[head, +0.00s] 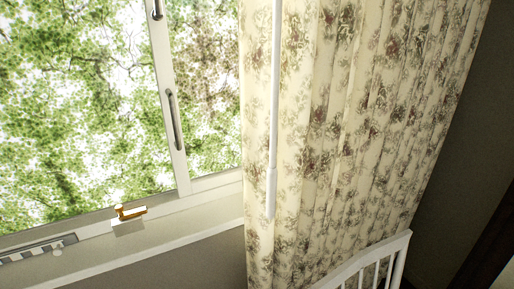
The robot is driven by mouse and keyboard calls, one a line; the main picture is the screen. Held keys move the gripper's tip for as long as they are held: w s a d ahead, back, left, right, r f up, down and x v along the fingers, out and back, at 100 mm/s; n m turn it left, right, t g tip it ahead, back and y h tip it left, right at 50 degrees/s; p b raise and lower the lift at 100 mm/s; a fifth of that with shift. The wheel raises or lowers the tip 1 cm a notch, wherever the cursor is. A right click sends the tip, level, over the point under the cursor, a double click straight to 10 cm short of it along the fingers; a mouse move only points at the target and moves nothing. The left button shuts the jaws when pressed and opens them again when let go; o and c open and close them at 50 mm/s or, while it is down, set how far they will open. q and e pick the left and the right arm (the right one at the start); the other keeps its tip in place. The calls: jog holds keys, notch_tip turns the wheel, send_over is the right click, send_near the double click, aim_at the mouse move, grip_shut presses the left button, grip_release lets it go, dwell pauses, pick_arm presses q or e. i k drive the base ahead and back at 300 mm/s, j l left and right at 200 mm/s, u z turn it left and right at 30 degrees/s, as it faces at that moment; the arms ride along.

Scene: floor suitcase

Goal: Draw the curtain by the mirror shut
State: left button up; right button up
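A cream curtain with a brown and green floral print (345,120) hangs in folds on the right half of the head view. It covers the right side of the window, and the left part of the window is uncovered. A thin white wand (273,110) hangs in front of the curtain near its left edge, ending in a thicker white handle (270,193). No mirror shows. Neither of my grippers is in view.
The window (85,100) has white frames and dark handles (174,118), with trees outside. A brass-coloured latch (130,212) sits on the sill (150,245). A white railing (370,262) stands in front of the curtain at the lower right. Dark wall lies right of the curtain.

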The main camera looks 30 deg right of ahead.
aim_at(277, 40)
jog(key=k+l, duration=0.1)
jog(key=k, duration=0.5)
jog(key=k+l+z, duration=0.15)
jog(key=k+l, duration=0.35)
jog(key=l, duration=0.1)
